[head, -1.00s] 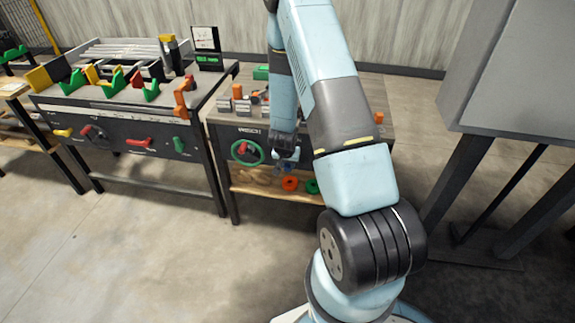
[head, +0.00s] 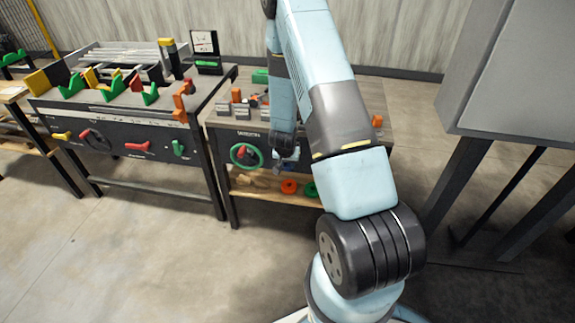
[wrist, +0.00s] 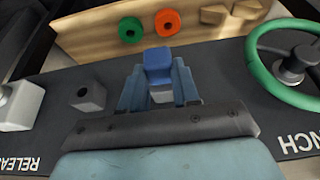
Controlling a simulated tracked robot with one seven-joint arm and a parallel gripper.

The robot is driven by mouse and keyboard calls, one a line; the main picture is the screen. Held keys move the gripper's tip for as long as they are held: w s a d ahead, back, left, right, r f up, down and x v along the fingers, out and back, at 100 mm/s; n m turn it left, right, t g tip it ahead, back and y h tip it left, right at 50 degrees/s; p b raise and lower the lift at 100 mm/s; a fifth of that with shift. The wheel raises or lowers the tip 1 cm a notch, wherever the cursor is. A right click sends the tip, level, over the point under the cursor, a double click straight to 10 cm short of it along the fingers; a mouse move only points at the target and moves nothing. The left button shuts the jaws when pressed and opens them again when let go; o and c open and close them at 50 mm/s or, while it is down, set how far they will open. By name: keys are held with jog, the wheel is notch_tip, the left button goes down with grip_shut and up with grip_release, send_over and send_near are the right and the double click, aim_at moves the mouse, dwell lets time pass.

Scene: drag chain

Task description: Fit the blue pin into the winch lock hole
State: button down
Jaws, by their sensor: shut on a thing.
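In the wrist view, the blue pin (wrist: 158,62) sits between the two fingers of my gripper (wrist: 159,88), which is shut on it. A paler grey part shows below the blue end, between the fingers. A small grey block with a dark round hole (wrist: 84,93), which looks like the lock hole, is on the dark panel left of my gripper. The pin is apart from this block. In the head view, my gripper (head: 286,158) is small in front of the winch bench, and the hole is hidden or too small to tell.
The green winch wheel (wrist: 285,62) stands right of my gripper in the wrist view. Another grey block (wrist: 18,104) is at the far left by the RELEASE lettering. Green (wrist: 130,30) and orange (wrist: 168,22) rings lie on the wooden shelf beyond the panel.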

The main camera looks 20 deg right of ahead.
jog(key=shift+w+d, duration=0.2)
jog(key=shift+w, duration=0.1)
jog(key=c, duration=0.7)
grip_release()
jog(key=shift+c, duration=0.2)
jog(key=v, duration=1.3)
jog(key=shift+s+r, duration=0.15)
jog(key=shift+r, duration=0.15)
jog(key=shift+a, duration=0.1)
